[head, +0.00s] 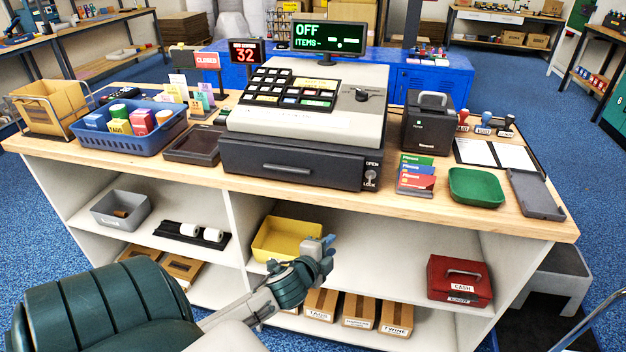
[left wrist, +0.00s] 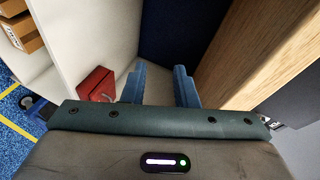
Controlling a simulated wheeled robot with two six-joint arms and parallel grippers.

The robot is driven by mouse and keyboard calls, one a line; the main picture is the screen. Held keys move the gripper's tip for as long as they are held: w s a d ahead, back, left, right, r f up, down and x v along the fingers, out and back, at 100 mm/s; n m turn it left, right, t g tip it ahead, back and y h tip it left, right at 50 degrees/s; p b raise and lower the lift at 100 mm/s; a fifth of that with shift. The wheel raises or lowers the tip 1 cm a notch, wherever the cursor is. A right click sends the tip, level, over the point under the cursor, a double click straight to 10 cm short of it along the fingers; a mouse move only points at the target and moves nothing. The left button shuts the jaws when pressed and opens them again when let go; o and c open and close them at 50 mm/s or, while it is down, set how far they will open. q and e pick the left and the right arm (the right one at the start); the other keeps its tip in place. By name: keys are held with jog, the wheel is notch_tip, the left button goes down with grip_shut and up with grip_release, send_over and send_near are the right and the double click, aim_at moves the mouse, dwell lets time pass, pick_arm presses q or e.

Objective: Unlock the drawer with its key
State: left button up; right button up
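The cash drawer (head: 290,163) is the dark, shut drawer under the cash register (head: 300,125) on the counter. At its right end, between the labels OPEN and LOCK, is a small silver lock (head: 371,177); whether a key is in it is too small to tell. No separate key can be made out. My left gripper (head: 326,246) is below the counter's front edge, before the shelves and well below the drawer. In the left wrist view its two blue fingers (left wrist: 160,87) stand apart with nothing between them. My right gripper is not in view.
The wooden counter edge (head: 420,207) lies above my left gripper. A yellow bin (head: 275,238) is on the shelf behind it, and a red cash box (head: 459,278) is to the right. A card holder (head: 415,178) and green tray (head: 476,187) stand right of the lock.

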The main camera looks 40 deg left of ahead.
pick_arm(q)
jog(key=s+a+f+n+g, duration=0.2)
jog(key=s+f+n+g, duration=0.1)
jog(key=f, duration=1.3)
jog(key=shift+a, duration=0.15)
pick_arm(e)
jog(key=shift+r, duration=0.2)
